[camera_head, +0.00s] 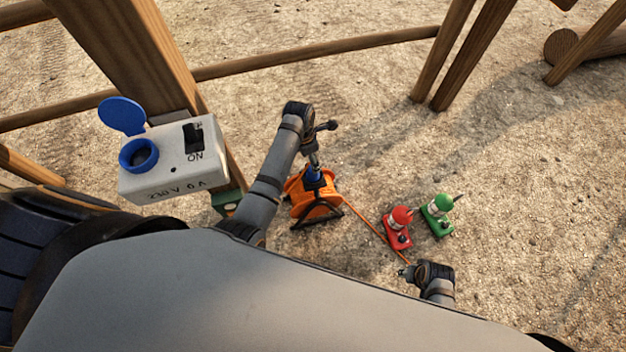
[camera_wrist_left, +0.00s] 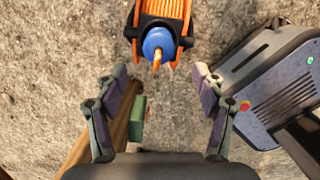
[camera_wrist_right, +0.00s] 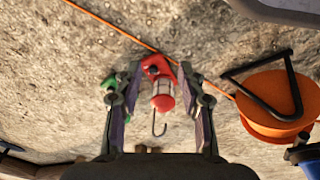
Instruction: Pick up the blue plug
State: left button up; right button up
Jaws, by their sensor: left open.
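The blue plug (camera_head: 313,175) sits at the top of the orange cable reel (camera_head: 327,210). In the left wrist view the plug (camera_wrist_left: 158,43) shows as a round blue body with an orange tip, in front of the reel's orange cable winding (camera_wrist_left: 166,12). My left gripper (camera_head: 315,160) is over the reel; in its wrist view its fingers (camera_wrist_left: 160,72) are spread and empty, with the plug centred just beyond the fingertips. My right gripper (camera_wrist_right: 160,72) is open. The red lamp (camera_wrist_right: 162,93) appears between its fingers, apparently beyond them. I cannot tell the exact distance.
A white box (camera_head: 175,172) with a blue socket and raised lid is on a wooden post to the left. The red lamp (camera_head: 398,222) and a green lamp (camera_head: 438,212) stand right of the reel. An orange cable (camera_head: 366,226) runs between. Open gravel lies beyond.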

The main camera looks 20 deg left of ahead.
pick_arm(q)
jog(key=shift+r, duration=0.15)
jog(key=f, duration=0.1)
jog(key=f+b, duration=0.1)
jog(key=f, duration=0.1)
jog(key=f+b, duration=0.1)
jog(key=f, duration=0.1)
jog(key=shift+w+d, duration=0.2)
jog(key=shift+w, duration=0.05)
jog(key=shift+f, duration=0.15)
jog(key=f+b, duration=0.2)
jog(key=f, duration=0.1)
jog(key=shift+w+d, duration=0.1)
jog(key=shift+w, duration=0.1)
jog(key=shift+w+f+b, duration=0.1)
jog(key=shift+f+b, duration=0.4)
jog(key=shift+f, duration=0.45)
jog(key=shift+d+f, duration=0.1)
jog(key=shift+f, duration=0.05)
jog(key=c, duration=1.4)
pick_arm(e)
jog(key=a+r, duration=0.3)
jog(key=r, duration=0.8)
jog(key=shift+w+a+y, duration=0.2)
jog(key=shift+w+y, duration=0.2)
jog(key=shift+w, duration=0.05)
jog(key=shift+r, duration=0.1)
